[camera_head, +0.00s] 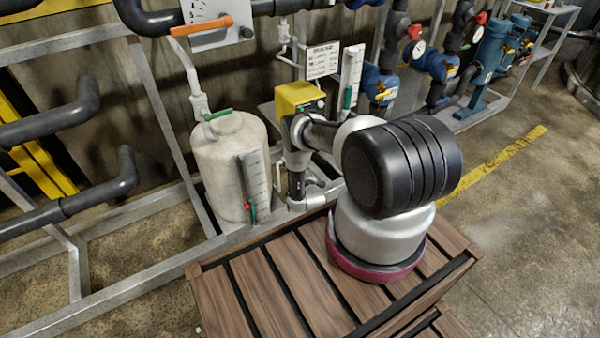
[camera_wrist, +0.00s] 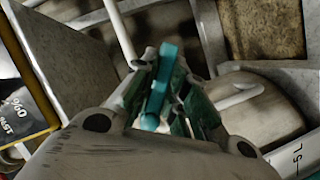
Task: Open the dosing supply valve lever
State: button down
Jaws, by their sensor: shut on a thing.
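A teal lever (camera_wrist: 167,62) shows in the middle of the wrist view, in front of a pale pipe. My gripper (camera_wrist: 162,92) is shut on this lever, with its fingers close around the lower part of the handle. In the head view the lever held is not clearly visible. My arm reaches left there towards the frame beside the white tank, and its own links cover much of the contact area.
In the head view the white tank (camera_head: 228,165) has a green handle (camera_head: 218,114) on top and a gauge on its side. A yellow pump unit (camera_head: 298,97) stands behind my arm. An orange lever (camera_head: 201,25) sits on a panel above. The floor at right is clear.

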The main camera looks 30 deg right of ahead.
jog(key=n, duration=0.1)
jog(key=r+n+t+h, duration=0.1)
jog(key=n, duration=0.1)
jog(key=shift+d, duration=0.2)
jog(key=shift+d+r+n+t+h, duration=0.1)
jog(key=shift+r+n+t+h, duration=0.35)
jog(key=shift+n, duration=0.95)
jog(key=shift+r, duration=0.2)
jog(key=c, duration=1.4)
grip_release()
jog(key=v, duration=0.7)
jog(key=shift+s, duration=0.3)
